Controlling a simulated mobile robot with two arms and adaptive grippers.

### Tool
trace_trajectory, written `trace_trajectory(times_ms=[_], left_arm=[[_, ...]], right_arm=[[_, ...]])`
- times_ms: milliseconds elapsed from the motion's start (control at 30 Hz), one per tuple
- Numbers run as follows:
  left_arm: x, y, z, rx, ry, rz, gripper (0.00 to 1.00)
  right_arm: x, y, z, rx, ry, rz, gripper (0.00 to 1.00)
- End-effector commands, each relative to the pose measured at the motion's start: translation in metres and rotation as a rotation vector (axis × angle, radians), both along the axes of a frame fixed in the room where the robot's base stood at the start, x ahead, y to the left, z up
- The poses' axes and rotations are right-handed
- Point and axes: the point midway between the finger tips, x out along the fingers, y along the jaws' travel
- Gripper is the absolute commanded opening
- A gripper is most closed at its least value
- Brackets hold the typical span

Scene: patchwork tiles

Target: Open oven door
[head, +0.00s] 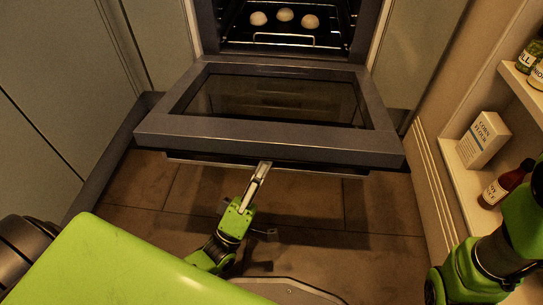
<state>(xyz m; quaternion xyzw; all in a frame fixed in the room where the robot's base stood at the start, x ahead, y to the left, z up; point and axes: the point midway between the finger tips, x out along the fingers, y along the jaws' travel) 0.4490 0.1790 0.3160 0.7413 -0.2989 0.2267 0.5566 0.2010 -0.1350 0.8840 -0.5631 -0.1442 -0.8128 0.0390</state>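The oven door (270,137) is folded down and looks about level, with its dark glass pane facing up. The oven cavity (340,20) behind it is open to view. The door's handle (330,171) is a thin bar along the near edge, partly hidden under the door. My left gripper (263,168) is at the middle of this handle, its fingertips at or touching the bar. The fingers are seen nearly edge-on, so their grip on the bar is unclear. My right arm is at the lower right edge, and its gripper is out of view.
Several pale round pieces lie on a tray inside the oven, including a bun (285,15). A shelf (460,180) at right holds a white carton (482,140) and a dark bottle (507,184). Cabinet panels (60,90) stand at left. Tiled floor (300,215) below the door is clear.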

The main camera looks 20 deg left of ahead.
Motion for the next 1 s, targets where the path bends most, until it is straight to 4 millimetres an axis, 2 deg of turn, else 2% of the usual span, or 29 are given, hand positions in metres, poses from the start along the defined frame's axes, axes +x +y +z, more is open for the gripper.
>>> trace_trajectory(times_ms=[33, 100, 300, 833, 867, 900, 1000], left_arm=[[-0.002, -0.001, -0.014, 0.0, -0.002, -0.005, 0.0], [-0.002, -0.001, -0.025, 0.0, -0.002, -0.005, 0.0], [-0.002, -0.001, -0.042, 0.001, -0.003, -0.005, 0.0], [-0.002, -0.001, -0.047, -0.001, -0.003, -0.004, 0.0], [-0.002, -0.001, -0.047, -0.001, -0.003, -0.004, 0.24], [-0.002, -0.001, -0.047, -0.001, -0.003, -0.004, 0.34], [-0.001, -0.001, -0.047, 0.0, -0.003, -0.004, 0.36]], right_arm=[[0.0, 0.0, -0.012, 0.0, 0.0, 0.0, 0.42], [0.0, 0.0, -0.018, 0.0, 0.0, 0.0, 0.42], [0.0, 0.0, -0.03, 0.0, 0.0, 0.0, 0.42], [0.0, 0.0, -0.032, -0.001, -0.001, 0.0, 0.42], [0.0, 0.0, -0.032, -0.001, -0.001, 0.0, 0.42], [0.0, 0.0, -0.032, 0.0, -0.001, 0.0, 0.42], [0.0, 0.0, -0.032, 0.0, -0.001, 0.0, 0.42]])
